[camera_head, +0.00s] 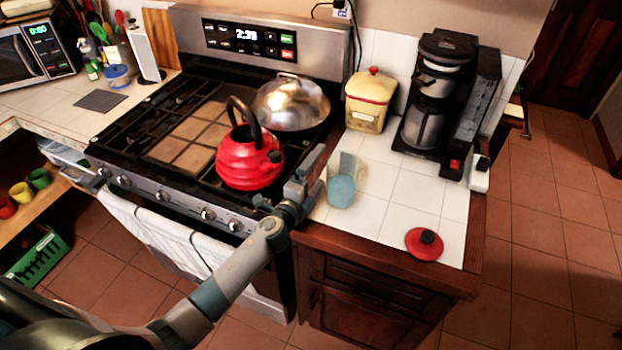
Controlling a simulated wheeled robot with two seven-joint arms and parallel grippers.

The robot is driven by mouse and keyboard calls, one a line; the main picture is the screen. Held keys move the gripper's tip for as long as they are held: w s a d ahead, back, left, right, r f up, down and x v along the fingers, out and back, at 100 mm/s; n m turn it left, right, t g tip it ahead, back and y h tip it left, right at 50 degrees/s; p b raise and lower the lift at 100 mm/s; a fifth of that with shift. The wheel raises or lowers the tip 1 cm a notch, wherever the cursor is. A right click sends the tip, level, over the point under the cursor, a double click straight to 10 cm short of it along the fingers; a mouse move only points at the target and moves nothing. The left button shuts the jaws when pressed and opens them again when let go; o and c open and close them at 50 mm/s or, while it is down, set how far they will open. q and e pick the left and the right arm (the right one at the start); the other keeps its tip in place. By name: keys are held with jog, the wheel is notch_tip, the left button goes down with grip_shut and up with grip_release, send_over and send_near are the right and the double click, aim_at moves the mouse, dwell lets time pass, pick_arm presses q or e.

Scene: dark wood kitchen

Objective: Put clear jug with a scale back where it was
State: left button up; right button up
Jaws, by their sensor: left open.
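The clear jug (343,183) stands upright on the white tiled counter right of the stove, near the counter's front left. Its lower part looks blue and its upper part is see-through. No scale marks can be made out at this size. My left gripper (316,178) is open just left of the jug, with its fingers toward the jug's side. I cannot tell whether a finger touches it. My right gripper is not in view.
A red kettle (248,160) and a lidded steel pan (290,103) sit on the stove, close to my left arm. A yellow canister (369,101) and a black coffee maker (436,100) stand behind the jug. A red lid (424,244) lies at the counter's front right. Tiles between are clear.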

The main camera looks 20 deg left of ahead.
pick_arm(q)
jog(key=shift+r, duration=0.2)
jog(key=s, duration=0.3)
jog(key=s+b, duration=0.1)
jog(key=s, duration=0.3)
jog(key=s+a+b, duration=0.1)
jog(key=s, duration=0.3)
jog(key=shift+f, duration=0.2)
jog(key=shift+s, duration=0.45)
jog(key=shift+a+r, duration=0.1)
dwell(0.8)
